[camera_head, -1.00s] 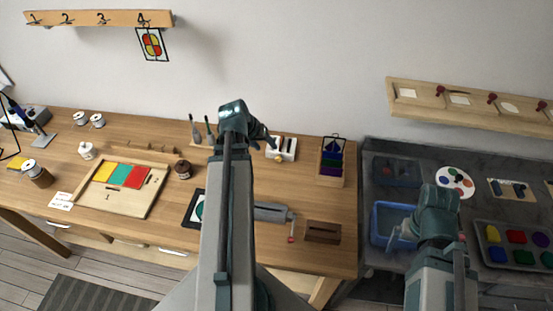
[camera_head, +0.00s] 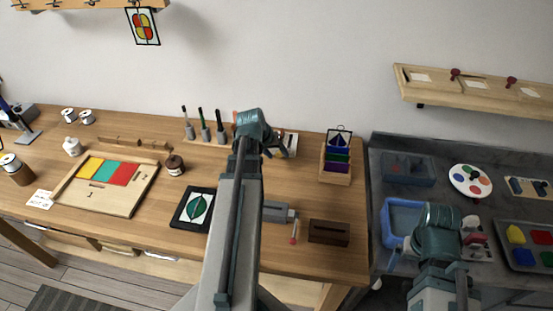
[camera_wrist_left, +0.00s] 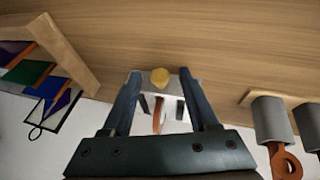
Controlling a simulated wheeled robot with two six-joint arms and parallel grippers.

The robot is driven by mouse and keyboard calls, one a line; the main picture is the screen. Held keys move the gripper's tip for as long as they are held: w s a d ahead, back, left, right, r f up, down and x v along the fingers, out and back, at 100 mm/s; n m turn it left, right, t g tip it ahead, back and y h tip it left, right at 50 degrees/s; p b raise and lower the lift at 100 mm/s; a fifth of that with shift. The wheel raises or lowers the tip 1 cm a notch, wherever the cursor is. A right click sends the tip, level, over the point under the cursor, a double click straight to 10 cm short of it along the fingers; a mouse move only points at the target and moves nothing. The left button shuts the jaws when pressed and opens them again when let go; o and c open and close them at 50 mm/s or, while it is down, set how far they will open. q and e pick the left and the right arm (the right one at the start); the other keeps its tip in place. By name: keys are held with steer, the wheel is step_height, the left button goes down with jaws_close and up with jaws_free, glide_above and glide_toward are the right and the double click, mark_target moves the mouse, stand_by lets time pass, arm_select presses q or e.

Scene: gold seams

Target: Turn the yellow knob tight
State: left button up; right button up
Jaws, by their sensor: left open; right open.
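The yellow knob (camera_wrist_left: 160,77) shows between the open fingertips of my left gripper (camera_wrist_left: 160,90) in the left wrist view. I cannot tell whether the fingers touch it. It sits on the front of a small white block (camera_wrist_left: 172,87), which stands at the back of the wooden bench. In the head view the left gripper (camera_head: 279,148) is in front of the white block (camera_head: 291,141) and hides the knob. My right gripper (camera_head: 397,256) is open and empty over the blue tub on the right.
A wooden rack of coloured glass sheets (camera_head: 336,167) stands right of the block. A tool stand (camera_head: 205,142) is to its left. A grey vise (camera_head: 278,212) and dark wooden box (camera_head: 329,232) are nearer the front. The blue tub (camera_head: 402,211) sits on the grey table.

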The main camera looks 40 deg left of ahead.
arm_select(q)
steer(key=shift+c, duration=0.2)
jaws_close()
steer(key=shift+d, duration=0.1)
steer(key=shift+d+g+y+p, duration=0.15)
steer(key=shift+g+y+p, duration=0.25)
steer(key=shift+y, duration=0.3)
steer(key=shift+w+d+m+g+y, duration=0.15)
steer(key=shift+m+g+y, duration=0.2)
steer(key=shift+y, duration=0.25)
steer(key=shift+w+d+f+m+g+y+b, duration=0.15)
steer(key=shift+m+g+y+b, duration=0.2)
steer(key=shift+y, duration=0.55)
steer(key=shift+d+g+y+b, duration=0.1)
steer(key=shift+g+y+b, duration=0.45)
steer(key=shift+y, duration=0.35)
